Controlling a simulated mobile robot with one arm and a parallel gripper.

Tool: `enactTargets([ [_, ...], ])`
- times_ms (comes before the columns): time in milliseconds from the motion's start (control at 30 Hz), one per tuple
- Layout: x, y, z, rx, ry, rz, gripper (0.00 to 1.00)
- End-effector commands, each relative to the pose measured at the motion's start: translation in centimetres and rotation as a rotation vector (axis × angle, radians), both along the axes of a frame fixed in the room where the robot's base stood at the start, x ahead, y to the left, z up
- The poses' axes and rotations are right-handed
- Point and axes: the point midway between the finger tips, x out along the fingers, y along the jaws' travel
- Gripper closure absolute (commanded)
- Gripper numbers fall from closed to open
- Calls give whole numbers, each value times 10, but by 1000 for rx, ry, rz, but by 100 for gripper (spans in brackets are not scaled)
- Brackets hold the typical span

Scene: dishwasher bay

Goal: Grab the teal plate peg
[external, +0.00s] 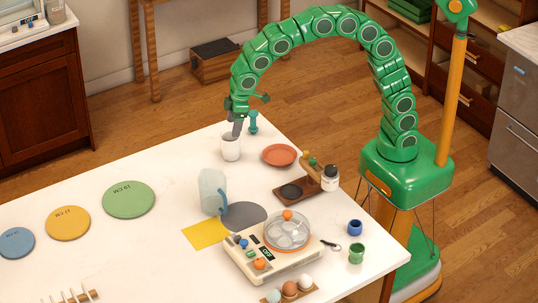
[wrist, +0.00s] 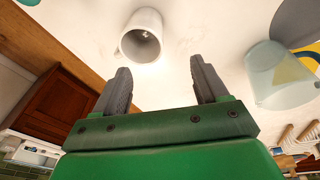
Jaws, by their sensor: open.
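A teal peg-like piece (external: 253,122) stands near the far corner of the white table, just right of my gripper in the external view. Only a small teal bit (wrist: 29,2) shows at the top left edge of the wrist view; I take it to be the same piece. My gripper (external: 237,131) points down above a white cup (external: 230,148). In the wrist view my gripper (wrist: 162,80) has its two grey fingers wide apart with nothing between them. The white cup (wrist: 142,36) lies beyond the fingertips. The gripper is apart from the teal piece.
A red-orange plate (external: 279,155) lies right of the cup. A clear pitcher (external: 212,192) with a blue handle stands nearer, beside a grey disc (external: 245,216). A wooden stand (external: 297,190) is to the right. The table's left part holds flat coloured discs.

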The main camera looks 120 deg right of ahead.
Motion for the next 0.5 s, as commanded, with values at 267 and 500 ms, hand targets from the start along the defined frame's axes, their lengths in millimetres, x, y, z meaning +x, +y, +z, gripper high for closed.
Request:
enactTargets([
  [267, -104, -88, -30, 76, 110, -2, 27],
  [500, -146, -111, -45, 111, 147, 20, 27],
])
